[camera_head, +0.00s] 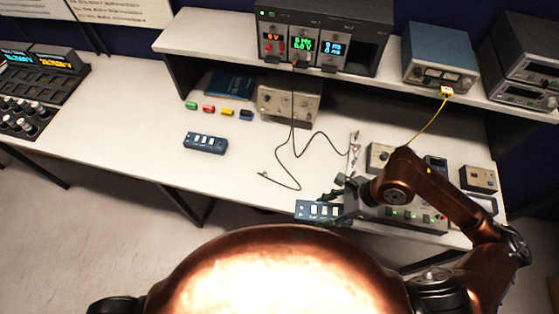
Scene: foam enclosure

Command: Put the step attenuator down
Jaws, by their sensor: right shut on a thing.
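A blue step attenuator (318,210) with pale switches on its face is at the front edge of the bench. My right gripper (337,197) is shut on its right end, and the arm partly hides that end. I cannot tell whether its underside touches the bench top. A second, similar blue box with pale switches (205,143) lies on the bench further left, apart from the gripper. My left gripper is not in view.
The white bench top (130,120) is clear at left of centre. A black cable (294,150) hangs from the rack onto the bench. A grey panel instrument (405,216) stands right of the gripper. Small coloured parts (208,109) lie near the shelf.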

